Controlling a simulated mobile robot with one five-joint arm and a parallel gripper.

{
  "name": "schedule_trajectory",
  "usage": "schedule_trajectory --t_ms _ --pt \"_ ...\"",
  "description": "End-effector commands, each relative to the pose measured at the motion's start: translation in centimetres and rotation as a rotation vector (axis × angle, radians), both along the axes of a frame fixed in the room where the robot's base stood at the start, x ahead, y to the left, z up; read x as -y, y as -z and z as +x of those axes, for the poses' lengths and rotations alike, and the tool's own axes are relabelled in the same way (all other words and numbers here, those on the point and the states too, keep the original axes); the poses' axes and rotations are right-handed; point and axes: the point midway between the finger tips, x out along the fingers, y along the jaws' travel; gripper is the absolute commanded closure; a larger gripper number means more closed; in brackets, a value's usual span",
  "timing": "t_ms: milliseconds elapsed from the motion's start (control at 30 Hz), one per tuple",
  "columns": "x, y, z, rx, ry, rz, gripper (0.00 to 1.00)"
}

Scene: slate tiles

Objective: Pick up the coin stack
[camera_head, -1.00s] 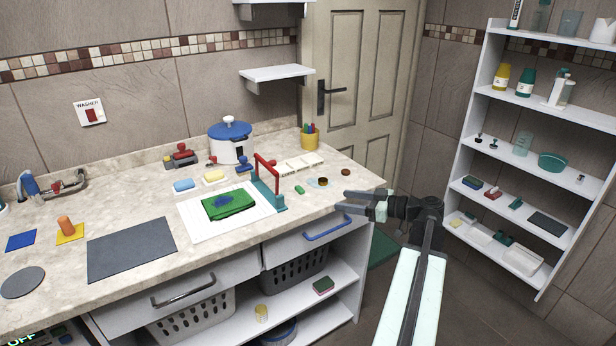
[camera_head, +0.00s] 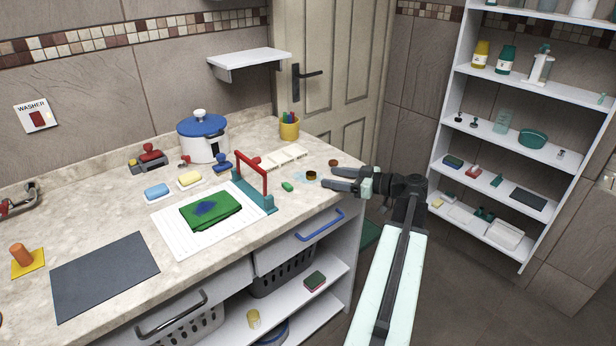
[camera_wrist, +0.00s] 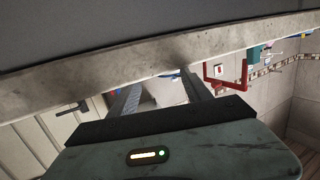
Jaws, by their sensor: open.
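My gripper (camera_head: 330,177) is open and empty at the right end of the counter, its two fingers pointing left. Just left of the fingertips is a small round dark item with a gold-coloured top (camera_head: 311,176). A small brown round item (camera_head: 333,162) lies just behind the fingers. Either could be the coin stack; they are too small to tell. In the wrist view, the spread fingers (camera_wrist: 161,82) show beneath the counter's edge band, with no coins visible between them.
The counter edge (camera_wrist: 160,60) crosses the wrist view close to the fingers. A red-handled teal press (camera_head: 268,200), a small green item (camera_head: 287,187) and pale tiles (camera_head: 281,158) are nearby. A pen cup (camera_head: 289,128) stands behind. A blue drawer handle (camera_head: 321,226) juts out below.

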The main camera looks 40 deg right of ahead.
Motion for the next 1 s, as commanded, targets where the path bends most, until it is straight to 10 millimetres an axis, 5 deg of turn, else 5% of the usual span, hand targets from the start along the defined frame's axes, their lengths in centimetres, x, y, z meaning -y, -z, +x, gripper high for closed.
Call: schedule_trajectory --t_ms 233,467,667,900,1000 --pt "-0.8 0.1 1.5 0.0 -0.003 -0.001 0.43" --pt "-2.3 0.6 5.0 0.0 -0.004 0.0 0.43" --pt "-2.4 0.5 5.3 0.0 -0.003 -0.001 0.43" --pt "-2.4 0.5 5.3 0.0 -0.003 0.0 1.0" --pt "-2.4 0.5 5.3 0.0 -0.004 0.0 1.0"
